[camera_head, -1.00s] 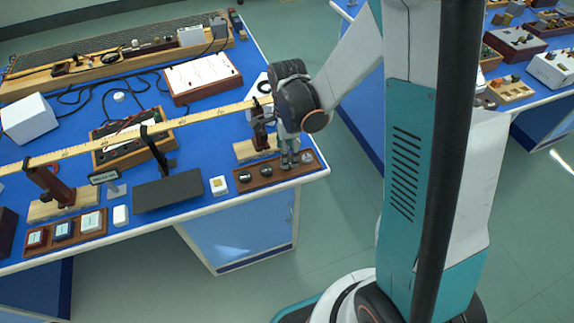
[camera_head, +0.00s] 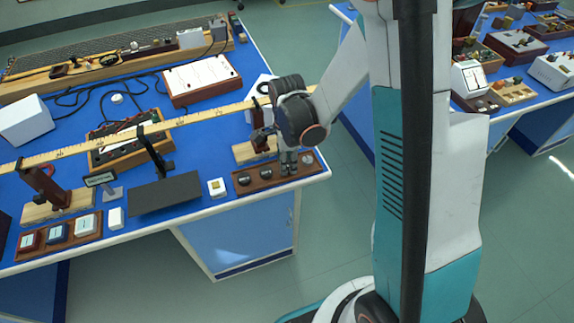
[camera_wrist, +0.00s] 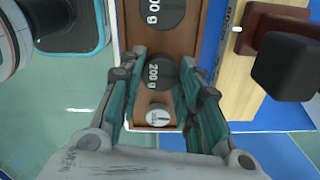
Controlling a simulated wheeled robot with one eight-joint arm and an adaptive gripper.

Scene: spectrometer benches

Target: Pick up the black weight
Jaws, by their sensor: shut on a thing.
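A black round weight marked "200 g" (camera_wrist: 160,74) sits between the teal fingers of my gripper (camera_wrist: 163,65) in the wrist view. The fingers are shut on its sides. In the head view my gripper (camera_head: 288,163) points down over the right part of the brown wooden tray (camera_head: 277,181) and hides the held weight. Two other black weights (camera_head: 244,179) (camera_head: 266,174) sit to its left. I cannot tell whether the held weight is clear of the tray.
A small silver weight (camera_wrist: 158,115) sits at the tray's near end, close to the fingers. A wooden balance stand (camera_head: 245,152) and long yellow beam (camera_head: 200,115) are just behind my gripper. A white box with a tan top (camera_head: 217,187) stands left of the tray. The bench edge is close in front.

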